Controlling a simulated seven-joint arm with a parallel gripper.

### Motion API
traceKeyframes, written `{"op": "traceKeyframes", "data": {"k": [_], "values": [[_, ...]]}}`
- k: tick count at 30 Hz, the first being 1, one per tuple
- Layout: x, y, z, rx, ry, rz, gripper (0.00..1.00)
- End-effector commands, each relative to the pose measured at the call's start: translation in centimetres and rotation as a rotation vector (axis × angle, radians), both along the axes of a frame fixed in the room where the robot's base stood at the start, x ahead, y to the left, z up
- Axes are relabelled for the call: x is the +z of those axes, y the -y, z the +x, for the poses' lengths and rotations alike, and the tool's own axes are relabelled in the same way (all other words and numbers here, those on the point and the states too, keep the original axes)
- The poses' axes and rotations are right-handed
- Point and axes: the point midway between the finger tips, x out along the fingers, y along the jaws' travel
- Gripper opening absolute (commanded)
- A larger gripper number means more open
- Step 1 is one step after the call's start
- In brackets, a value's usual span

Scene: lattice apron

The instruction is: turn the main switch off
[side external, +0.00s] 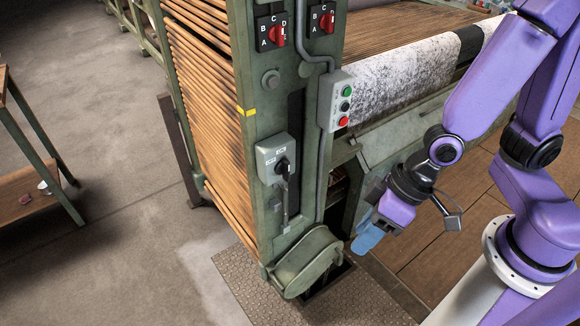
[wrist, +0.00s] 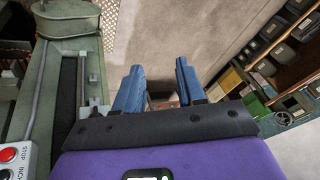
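The main switch appears to be the grey box (side external: 279,160) on the front of the green machine post, with a black rotary handle (side external: 283,167) and two small pale labels too small to read. The handle seems to point downward, with a grey rod or conduit below it. My gripper (side external: 366,242) is to the right of and lower than the box, apart from it, with its blue fingers tilted down. In the wrist view the two blue fingers (wrist: 160,66) stand apart with nothing between them. I cannot make out the switch handle in that view.
A push-button box (side external: 342,101) with green, black and red buttons sits above right of the switch. Two red selector knobs (side external: 278,34) are higher up. A green round housing (side external: 307,262) juts out below. Floor left of the post (side external: 130,190) is clear.

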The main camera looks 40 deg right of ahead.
Motion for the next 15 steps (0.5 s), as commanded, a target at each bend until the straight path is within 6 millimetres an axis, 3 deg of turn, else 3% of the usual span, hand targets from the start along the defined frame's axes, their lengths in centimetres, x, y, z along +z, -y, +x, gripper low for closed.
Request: {"op": "traceKeyframes", "data": {"k": [3, 7, 15], "values": [[-2.4, -0.9, 2.4, -0.159, 0.077, 0.019, 0.39], [-4.2, -0.7, 5.5, -0.328, 0.209, 0.03, 0.39], [-5.1, 2.6, 11.1, -0.583, 0.601, 0.008, 0.39]]}}
